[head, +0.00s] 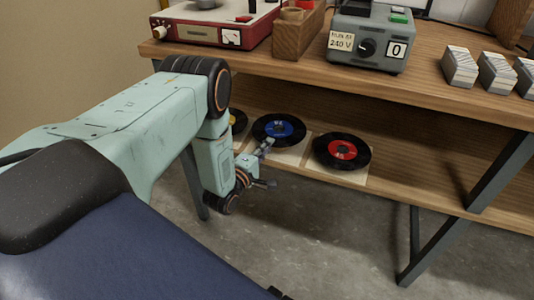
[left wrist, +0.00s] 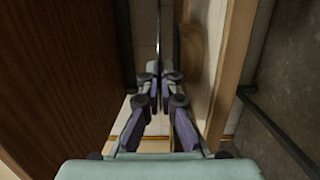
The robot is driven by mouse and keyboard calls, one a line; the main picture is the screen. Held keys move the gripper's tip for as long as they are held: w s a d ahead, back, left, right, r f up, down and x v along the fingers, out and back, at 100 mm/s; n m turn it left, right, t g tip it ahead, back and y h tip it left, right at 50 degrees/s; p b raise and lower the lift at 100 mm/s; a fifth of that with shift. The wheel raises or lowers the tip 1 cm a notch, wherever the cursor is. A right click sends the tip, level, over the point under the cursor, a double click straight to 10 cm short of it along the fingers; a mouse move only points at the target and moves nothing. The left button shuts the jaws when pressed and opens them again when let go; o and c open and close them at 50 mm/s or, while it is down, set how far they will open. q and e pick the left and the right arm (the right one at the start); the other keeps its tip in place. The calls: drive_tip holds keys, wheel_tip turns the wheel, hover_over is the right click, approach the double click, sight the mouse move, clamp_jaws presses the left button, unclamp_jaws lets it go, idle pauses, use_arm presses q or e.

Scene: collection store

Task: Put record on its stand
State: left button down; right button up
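A black record with a blue label (head: 279,129) is over a pale square (head: 294,154) on the lower shelf. My left gripper (head: 266,147) is at the near edge of this record. In the left wrist view, the left gripper's fingers (left wrist: 159,78) come close together on both sides of a thin dark edge (left wrist: 157,35), which looks like the record seen edge-on. They appear shut on it. A black record with a red label (head: 342,150) lies to the right over another pale square. A yellow-labelled record (head: 238,121) is partly hidden behind my left arm. My right gripper is out of view.
The wooden upper shelf (head: 420,95) overhangs the records. It bears a red device (head: 216,28), a grey box with a dial (head: 368,40), a wooden box (head: 297,33) and pale blocks (head: 497,72). Dark metal legs (head: 500,170) stand at right. The lower shelf is clear right of the red-labelled record.

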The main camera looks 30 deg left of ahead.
use_arm(q)
drive_tip(key=shift+f, duration=0.9)
drive_tip(key=shift+w+f, duration=0.1)
drive_tip(key=shift+f, duration=0.05)
drive_tip(key=shift+f+b, duration=0.2)
drive_tip(key=shift+b, duration=0.3)
drive_tip(key=c, duration=1.5)
unclamp_jaws()
drive_tip(key=shift+r, duration=0.1)
